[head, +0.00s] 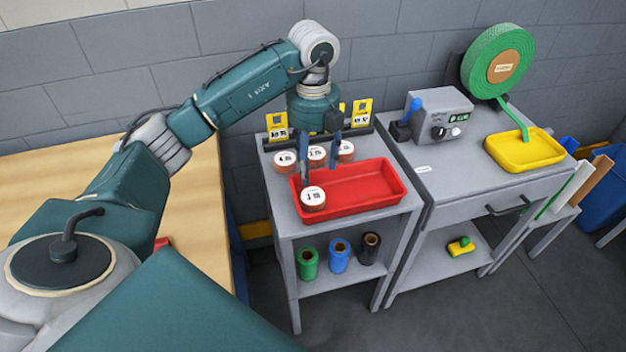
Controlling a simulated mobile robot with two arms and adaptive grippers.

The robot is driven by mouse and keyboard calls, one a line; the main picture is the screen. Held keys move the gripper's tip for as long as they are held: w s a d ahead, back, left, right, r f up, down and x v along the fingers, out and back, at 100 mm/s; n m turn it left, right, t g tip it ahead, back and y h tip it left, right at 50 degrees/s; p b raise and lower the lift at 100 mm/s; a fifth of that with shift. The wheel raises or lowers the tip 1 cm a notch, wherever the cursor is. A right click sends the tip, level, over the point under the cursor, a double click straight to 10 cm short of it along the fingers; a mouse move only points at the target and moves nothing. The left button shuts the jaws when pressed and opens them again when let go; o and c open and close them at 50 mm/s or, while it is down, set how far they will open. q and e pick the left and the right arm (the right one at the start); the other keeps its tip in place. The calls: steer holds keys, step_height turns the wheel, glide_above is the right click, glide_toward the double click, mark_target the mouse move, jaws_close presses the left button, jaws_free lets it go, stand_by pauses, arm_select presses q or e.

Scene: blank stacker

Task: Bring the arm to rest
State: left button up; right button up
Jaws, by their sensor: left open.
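My left arm reaches in from the left over the grey stand. Its left gripper (319,172) points down, open, with its two dark fingers apart over the left part of the red tray (396,190). A round white-topped piece with a label (313,199) lies at the tray's near left end, just below the fingertips. I cannot tell whether a finger touches it. Three similar round pieces stand in a row behind the tray, among them the left one (284,161) and the right one (346,151). The fingers partly cover this row. My right gripper is not in view.
Yellow label cards (277,125) stand at the stand's back edge. Green, blue and black rolls (339,256) sit on the shelf below. Right of it is a grey bench with a control box (440,115), a green reel (497,61) and a yellow tray (525,150). A wooden table (205,210) lies left.

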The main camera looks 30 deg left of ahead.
arm_select(q)
steer(key=shift+r, duration=0.9)
